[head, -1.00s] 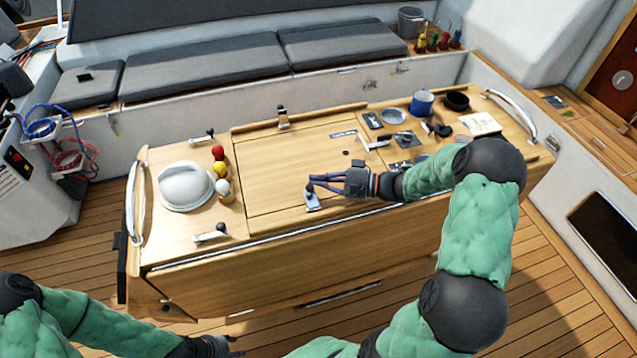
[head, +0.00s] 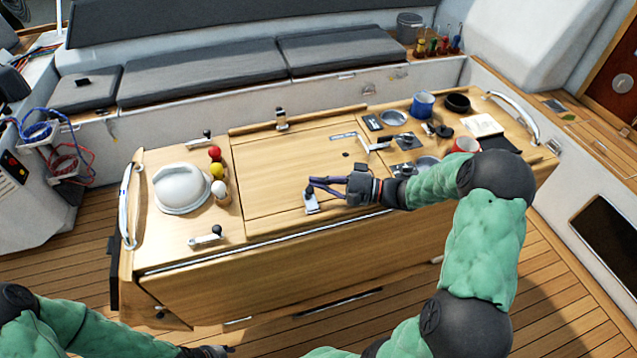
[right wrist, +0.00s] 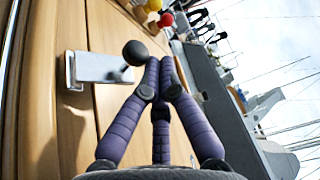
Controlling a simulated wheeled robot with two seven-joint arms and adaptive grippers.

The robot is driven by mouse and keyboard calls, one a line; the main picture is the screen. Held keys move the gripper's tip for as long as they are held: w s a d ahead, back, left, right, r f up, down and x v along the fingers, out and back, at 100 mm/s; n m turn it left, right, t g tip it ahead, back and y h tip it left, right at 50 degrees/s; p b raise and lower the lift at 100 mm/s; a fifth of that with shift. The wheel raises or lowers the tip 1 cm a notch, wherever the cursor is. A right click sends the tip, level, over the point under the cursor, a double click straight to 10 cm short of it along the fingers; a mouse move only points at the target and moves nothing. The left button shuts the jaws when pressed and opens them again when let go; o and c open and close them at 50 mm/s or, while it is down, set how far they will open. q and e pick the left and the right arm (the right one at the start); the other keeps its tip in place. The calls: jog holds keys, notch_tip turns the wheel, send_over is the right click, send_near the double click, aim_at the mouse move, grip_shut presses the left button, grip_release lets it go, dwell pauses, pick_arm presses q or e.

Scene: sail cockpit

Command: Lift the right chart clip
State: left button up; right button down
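A metal clip with a black ball knob (head: 310,204) stands at the front edge of the wooden table, at the middle panel. In the right wrist view it is a silver plate (right wrist: 98,67) with the black ball at its end. My right gripper (head: 311,185) is at this clip, its purple fingers drawn together at the tips. In the right wrist view the fingertips (right wrist: 160,62) are right beside the ball; I cannot tell whether they touch it. The ball does not show between them. My left gripper (head: 208,352) is partly cut off at the bottom edge.
Similar clips sit at the front left (head: 206,238) and back middle (head: 282,118) of the table. A white dome (head: 181,188) and coloured balls (head: 217,171) stand left. A blue mug (head: 422,104), a red mug (head: 466,146) and instruments crowd the right. The middle panel (head: 270,170) is bare.

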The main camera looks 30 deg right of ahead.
jog(key=shift+s+a+f+n+b, duration=0.1)
jog(key=shift+s+a+n+b, duration=0.05)
jog(key=shift+s+n+b, duration=0.2)
jog(key=shift+s+n+t+y+b, duration=0.1)
jog(key=shift+n+t+y+b, duration=0.25)
jog(key=shift+b, duration=0.35)
jog(key=shift+s+a+r+b, duration=0.15)
jog(key=shift+s+r+b, duration=0.25)
jog(key=shift+b, duration=0.7)
jog(key=shift+s+a+r+n+y+b, duration=0.1)
jog(key=shift+s+n+y+b, duration=0.35)
jog(key=shift+n+b, duration=0.3)
jog(key=shift+s, duration=0.25)
jog(key=shift+s+a+r+b, duration=0.15)
jog(key=shift+s+a+b, duration=0.05)
jog(key=shift+s+b, duration=0.55)
jog(key=shift+s+a+f+b, duration=0.15)
jog(key=shift+s+b, duration=0.1)
jog(key=shift+s, duration=0.25)
jog(key=shift+s+a+f+b, duration=0.1)
jog(key=shift+s+b, duration=0.15)
jog(key=shift+s, duration=0.25)
